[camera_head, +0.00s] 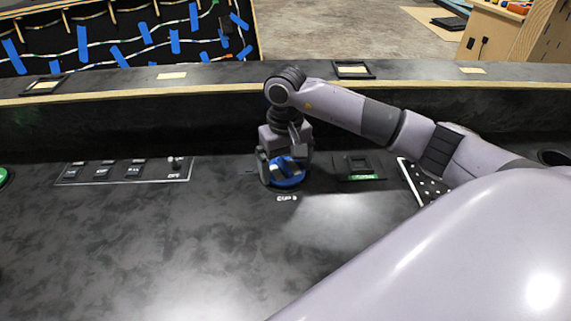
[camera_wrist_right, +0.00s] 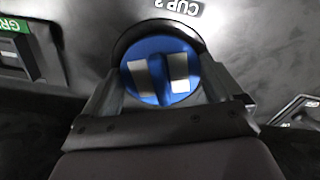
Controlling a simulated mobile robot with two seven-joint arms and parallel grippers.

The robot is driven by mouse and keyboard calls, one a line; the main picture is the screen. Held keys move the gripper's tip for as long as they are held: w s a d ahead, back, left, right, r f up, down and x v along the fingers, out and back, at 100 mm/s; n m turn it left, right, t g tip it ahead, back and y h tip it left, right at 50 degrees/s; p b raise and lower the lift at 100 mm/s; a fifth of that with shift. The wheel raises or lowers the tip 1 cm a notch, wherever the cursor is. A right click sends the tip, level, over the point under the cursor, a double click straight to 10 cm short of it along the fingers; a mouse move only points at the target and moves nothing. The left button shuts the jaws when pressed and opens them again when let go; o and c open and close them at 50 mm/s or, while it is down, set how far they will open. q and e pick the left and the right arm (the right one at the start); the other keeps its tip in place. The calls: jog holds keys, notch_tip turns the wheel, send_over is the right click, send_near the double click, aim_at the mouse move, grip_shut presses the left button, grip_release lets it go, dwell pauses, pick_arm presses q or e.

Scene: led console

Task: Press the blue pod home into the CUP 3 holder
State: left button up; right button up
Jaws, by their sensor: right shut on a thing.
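The blue pod (camera_head: 288,181) is a round blue disc on the dark console, just behind the white CUP 3 label (camera_head: 286,198). My right gripper (camera_head: 286,166) points down over it. In the right wrist view the two light grey fingertips (camera_wrist_right: 160,74) are shut on a raised blue rib in the middle of the pod (camera_wrist_right: 160,97). The dark curved rim of the CUP 3 holder (camera_wrist_right: 158,27) shows around the pod's label side. How deep the pod sits cannot be told. My left gripper is out of view.
A panel with several dark switches (camera_head: 123,171) lies to the left. A dark square fixture with a green label (camera_head: 361,167) stands close to the right of the pod, and a white dotted panel (camera_head: 424,183) beyond it. A raised ledge (camera_head: 205,76) runs behind. The front console surface is clear.

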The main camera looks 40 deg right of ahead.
aim_at(286, 165)
jog(key=o, duration=0.6)
jog(key=shift+o, duration=0.2)
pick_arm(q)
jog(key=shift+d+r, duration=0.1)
pick_arm(e)
notch_tip(286, 165, up, 6)
jog(key=shift+f, duration=0.1)
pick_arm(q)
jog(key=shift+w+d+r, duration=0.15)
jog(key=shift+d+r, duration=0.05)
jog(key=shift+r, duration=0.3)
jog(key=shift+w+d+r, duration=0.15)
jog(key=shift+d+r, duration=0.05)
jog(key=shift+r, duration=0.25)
pick_arm(e)
jog(key=shift+r, duration=0.7)
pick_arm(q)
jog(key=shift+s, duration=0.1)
